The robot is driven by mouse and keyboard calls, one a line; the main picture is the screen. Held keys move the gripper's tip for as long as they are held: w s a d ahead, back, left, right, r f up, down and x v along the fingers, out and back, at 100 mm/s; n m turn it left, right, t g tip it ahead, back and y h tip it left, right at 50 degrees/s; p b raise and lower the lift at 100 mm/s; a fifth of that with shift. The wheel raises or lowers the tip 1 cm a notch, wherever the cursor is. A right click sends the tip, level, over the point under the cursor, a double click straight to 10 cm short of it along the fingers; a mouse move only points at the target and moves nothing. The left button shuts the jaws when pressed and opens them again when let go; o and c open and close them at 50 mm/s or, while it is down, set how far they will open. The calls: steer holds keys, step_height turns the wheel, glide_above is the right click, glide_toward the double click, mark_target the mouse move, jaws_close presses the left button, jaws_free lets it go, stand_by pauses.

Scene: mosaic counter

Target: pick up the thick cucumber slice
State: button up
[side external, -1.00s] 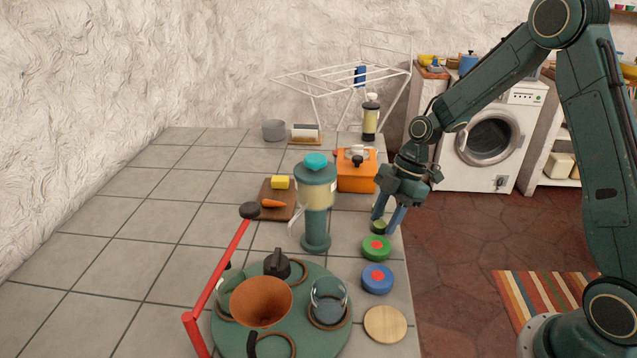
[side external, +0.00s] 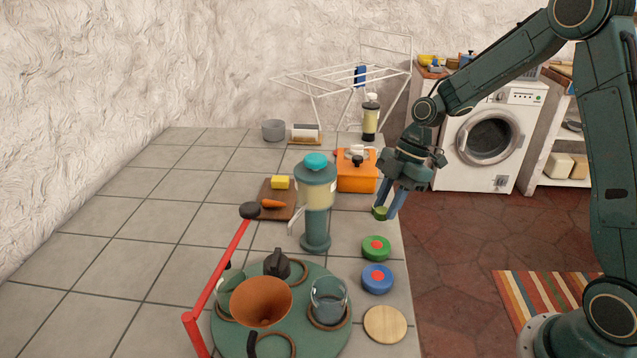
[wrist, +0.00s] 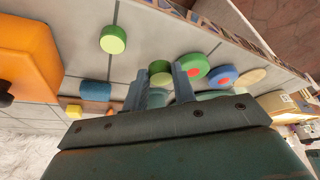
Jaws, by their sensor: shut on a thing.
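My gripper (side external: 386,209) is shut on a cucumber slice (side external: 379,213), pale green on its face with a dark green rind. It is near the counter's right edge in the side view. In the wrist view the held slice (wrist: 160,72) sits between the two fingertips of my gripper (wrist: 161,84), and its rind looks tall. It appears raised a little above the counter, though the gap is hard to judge. A second cucumber slice (wrist: 113,40) lies apart on the tiles in the wrist view; I cannot make it out in the side view.
A green disc (side external: 376,248), a blue disc (side external: 377,279) and a wooden disc (side external: 385,324) lie in front. A blender (side external: 316,205) stands to the left. A blue block (wrist: 95,91) shows in the wrist view.

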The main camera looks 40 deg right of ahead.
step_height(320, 180, up, 16)
stand_by(0.5)
steer(key=shift+a, duration=0.1)
stand_by(0.4)
